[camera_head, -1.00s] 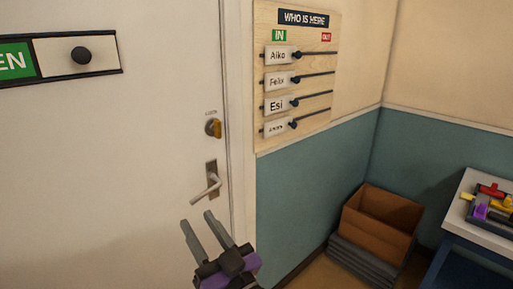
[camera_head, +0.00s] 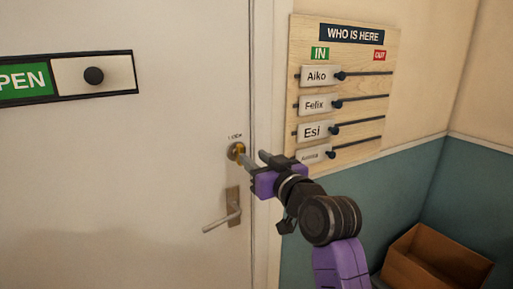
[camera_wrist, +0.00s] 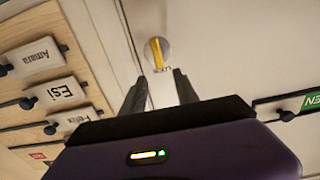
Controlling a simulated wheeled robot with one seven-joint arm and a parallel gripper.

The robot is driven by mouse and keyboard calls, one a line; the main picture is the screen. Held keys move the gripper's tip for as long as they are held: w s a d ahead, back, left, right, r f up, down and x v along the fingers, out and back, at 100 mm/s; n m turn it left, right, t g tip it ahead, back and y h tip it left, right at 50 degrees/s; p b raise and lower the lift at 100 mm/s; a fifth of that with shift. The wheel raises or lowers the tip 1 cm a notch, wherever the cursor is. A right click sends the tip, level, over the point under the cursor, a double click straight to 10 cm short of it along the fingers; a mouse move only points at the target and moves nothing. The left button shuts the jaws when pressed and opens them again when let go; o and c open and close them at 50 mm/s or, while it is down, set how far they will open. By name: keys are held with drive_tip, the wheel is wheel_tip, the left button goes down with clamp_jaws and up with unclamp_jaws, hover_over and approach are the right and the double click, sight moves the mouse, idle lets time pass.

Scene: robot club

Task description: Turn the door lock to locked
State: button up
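The door lock (camera_head: 236,151) is a round plate with a yellow thumb-turn, under a small "LOCK" label on the white door. In the wrist view the thumb-turn (camera_wrist: 157,54) stands nearly upright in the picture, slightly tilted, on its silvery disc. My gripper (camera_head: 246,156) reaches the lock from the right in the head view. In the wrist view my gripper (camera_wrist: 160,78) has its two dark fingers apart with nothing between them. The thumb-turn lies just beyond the fingertips, roughly in line with the gap. I cannot tell whether a finger touches it.
The door handle (camera_head: 222,220) sits below the lock. The sliding sign (camera_head: 94,76) on the door's left reads OPEN in green. The "WHO IS HERE" board (camera_head: 343,90) with several sliding name tags hangs right of the frame. A cardboard box (camera_head: 435,262) stands low right.

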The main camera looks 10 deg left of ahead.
sight(242, 147)
drive_tip(key=shift+p+x, duration=0.55)
drive_tip(key=shift+x, duration=3.25)
clamp_jaws()
